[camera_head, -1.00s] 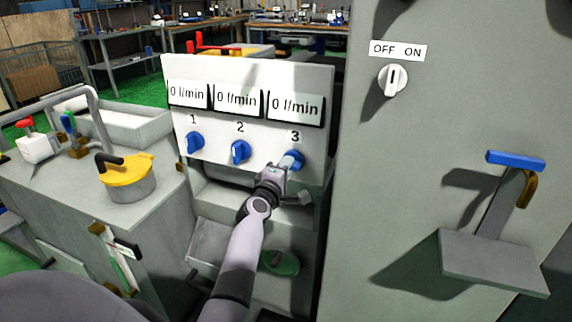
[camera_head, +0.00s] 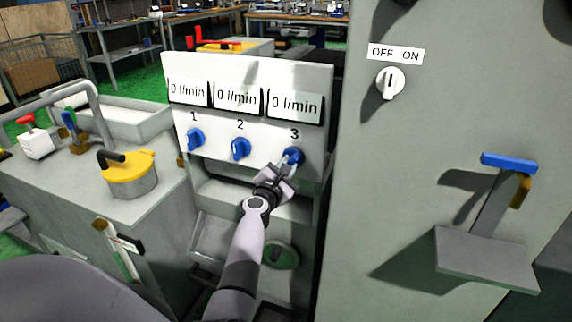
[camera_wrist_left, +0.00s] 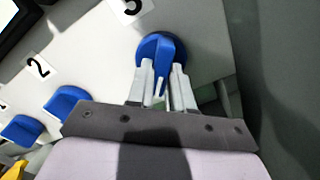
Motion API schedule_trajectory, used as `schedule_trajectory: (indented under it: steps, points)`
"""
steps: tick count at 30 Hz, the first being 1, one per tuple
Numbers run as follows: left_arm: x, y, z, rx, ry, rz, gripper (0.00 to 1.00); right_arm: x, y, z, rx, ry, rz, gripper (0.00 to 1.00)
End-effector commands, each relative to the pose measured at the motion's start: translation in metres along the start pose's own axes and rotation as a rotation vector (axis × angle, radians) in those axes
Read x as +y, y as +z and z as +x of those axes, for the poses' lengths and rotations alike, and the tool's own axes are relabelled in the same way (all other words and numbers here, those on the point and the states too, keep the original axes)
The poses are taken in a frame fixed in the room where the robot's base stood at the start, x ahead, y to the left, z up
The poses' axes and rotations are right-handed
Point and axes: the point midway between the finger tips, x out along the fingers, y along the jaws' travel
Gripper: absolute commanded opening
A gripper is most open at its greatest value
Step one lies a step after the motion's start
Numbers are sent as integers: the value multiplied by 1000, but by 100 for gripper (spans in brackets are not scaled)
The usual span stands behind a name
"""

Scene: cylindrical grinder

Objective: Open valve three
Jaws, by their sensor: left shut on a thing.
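Valve three is a blue knob (camera_head: 294,156) under the number 3 on the white panel (camera_head: 250,70). It also shows in the left wrist view as the blue knob (camera_wrist_left: 160,50). My left gripper (camera_head: 289,166) is at this knob, with its two fingers (camera_wrist_left: 163,82) shut on the raised blue grip, one on each side. The display above valve three reads 0 l/min (camera_head: 294,106). My right gripper is not in view.
Blue knobs one (camera_head: 195,139) and two (camera_head: 240,149) sit to the left on the same panel. A grey cabinet (camera_head: 400,180) with an OFF/ON switch (camera_head: 390,82) stands close on the right. A yellow-lidded pot (camera_head: 130,174) stands on the left bench.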

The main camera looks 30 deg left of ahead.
Motion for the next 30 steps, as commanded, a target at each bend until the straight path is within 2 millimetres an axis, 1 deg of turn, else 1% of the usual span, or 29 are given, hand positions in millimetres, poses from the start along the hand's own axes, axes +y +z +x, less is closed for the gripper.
schedule_trajectory:
  steps: [1,9,15,22,30]
  points:
    - [4,6,2,-8,6,-46,0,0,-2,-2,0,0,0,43]
    - [2,6,2,-8,5,-281,0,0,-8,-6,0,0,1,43]
    - [2,6,2,-9,5,-410,0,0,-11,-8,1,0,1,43]
    - [1,6,2,-10,4,-501,0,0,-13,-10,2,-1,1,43]
    - [1,6,2,-11,5,-536,0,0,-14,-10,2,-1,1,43]
